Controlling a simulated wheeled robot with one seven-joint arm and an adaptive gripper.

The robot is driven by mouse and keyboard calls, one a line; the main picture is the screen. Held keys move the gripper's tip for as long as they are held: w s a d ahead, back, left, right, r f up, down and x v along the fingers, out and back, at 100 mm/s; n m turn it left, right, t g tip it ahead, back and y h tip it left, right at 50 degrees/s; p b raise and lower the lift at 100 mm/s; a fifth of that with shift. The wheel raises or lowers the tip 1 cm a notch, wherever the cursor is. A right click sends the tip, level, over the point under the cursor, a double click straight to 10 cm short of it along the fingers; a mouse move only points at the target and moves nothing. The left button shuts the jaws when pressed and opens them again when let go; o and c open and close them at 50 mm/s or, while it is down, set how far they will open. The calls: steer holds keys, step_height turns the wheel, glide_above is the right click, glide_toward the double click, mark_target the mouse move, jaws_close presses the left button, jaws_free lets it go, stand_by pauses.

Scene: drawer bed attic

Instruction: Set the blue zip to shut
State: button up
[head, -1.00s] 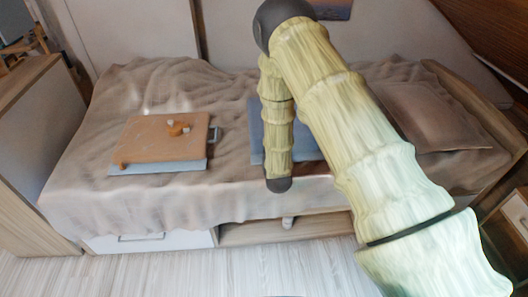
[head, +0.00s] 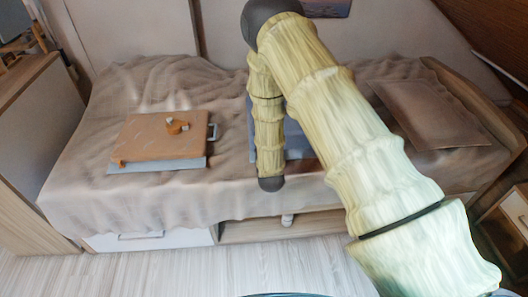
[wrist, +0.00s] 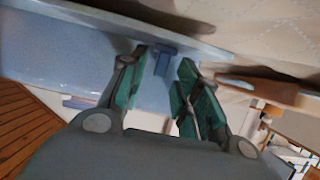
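A small dark blue tab (wrist: 165,60), which looks like the blue zip's pull, stands out from a pale blue panel (wrist: 60,50) in the wrist view. My gripper (wrist: 162,64) has its two green-padded fingers apart, with the tab between their tips. I cannot tell whether either finger touches it. In the head view a blue-grey board (head: 297,140) lies on the bed, largely hidden behind my arm. The zip and my gripper cannot be made out there. Whether the zip is open or shut is unclear.
The bed has a crumpled beige cover (head: 90,195). An orange-brown board with a knob (head: 150,140) lies at the left, and a brown cushion (head: 425,110) at the right. A white drawer (head: 150,240) is below. An orange-brown object (wrist: 265,90) is close right of my fingers.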

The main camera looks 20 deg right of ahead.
steer(key=v, duration=1.1)
steer(key=shift+s, duration=0.25)
steer(key=shift+a+r, duration=0.1)
steer(key=shift+a, duration=0.05)
